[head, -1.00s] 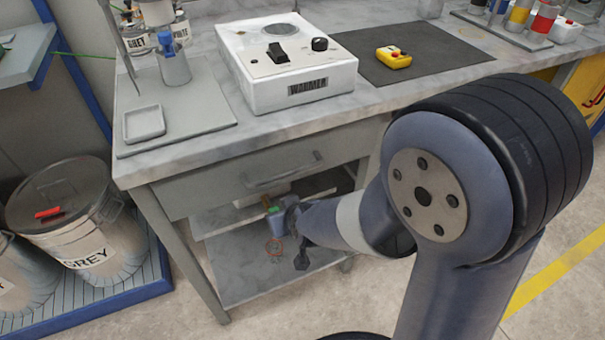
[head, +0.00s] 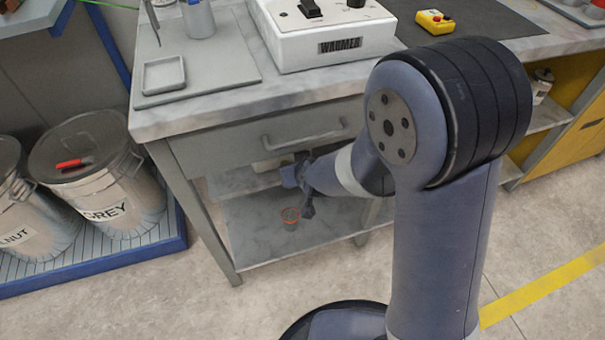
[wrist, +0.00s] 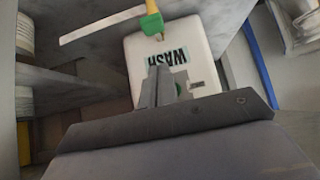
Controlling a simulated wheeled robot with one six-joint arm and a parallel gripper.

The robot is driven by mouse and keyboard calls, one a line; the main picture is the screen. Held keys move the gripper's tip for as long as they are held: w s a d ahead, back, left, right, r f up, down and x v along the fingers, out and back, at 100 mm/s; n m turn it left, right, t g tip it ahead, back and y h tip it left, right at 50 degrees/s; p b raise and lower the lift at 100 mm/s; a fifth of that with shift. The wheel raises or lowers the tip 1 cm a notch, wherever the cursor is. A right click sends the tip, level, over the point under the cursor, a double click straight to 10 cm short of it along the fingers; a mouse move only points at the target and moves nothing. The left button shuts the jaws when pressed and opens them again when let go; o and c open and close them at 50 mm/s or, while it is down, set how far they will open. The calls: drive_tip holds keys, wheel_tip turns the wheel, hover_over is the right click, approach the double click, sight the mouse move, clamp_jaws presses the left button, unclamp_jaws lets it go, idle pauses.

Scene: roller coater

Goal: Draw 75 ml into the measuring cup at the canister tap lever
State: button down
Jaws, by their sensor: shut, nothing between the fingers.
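My gripper (head: 288,177) reaches under the bench drawer, above the lower shelf. In the wrist view its fingers (wrist: 159,72) are shut and empty, pointing at a white canister (wrist: 197,38) labelled WASH; the lettering looks upside down. A green and yellow part with a small brass-coloured end (wrist: 152,24) overlaps the canister, probably its tap; which part is the lever is unclear. Another bit of green shows behind the fingers. In the head view my arm hides most of the canister.
The drawer front (head: 285,132) is just above my wrist, and a bench leg (head: 196,217) stands to the left. The bench holds a white warmer box (head: 320,45) and a square dish (head: 163,77). Lidded bins (head: 100,175) stand left on a blue-edged platform.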

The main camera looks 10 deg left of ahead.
wheel_tip(320, 180, down, 6)
drive_tip(key=w+a+b, duration=0.1)
drive_tip(key=b, duration=0.1)
drive_tip(key=shift+w+b, duration=0.3)
drive_tip(key=f+b, duration=0.1)
drive_tip(key=b, duration=0.1)
drive_tip(key=f+t+b, duration=0.1)
drive_tip(key=b, duration=0.2)
drive_tip(key=s+b, duration=0.1)
drive_tip(key=b, duration=0.1)
drive_tip(key=shift+d+f+y, duration=0.3)
drive_tip(key=shift+f+y, duration=0.1)
idle(4.3)
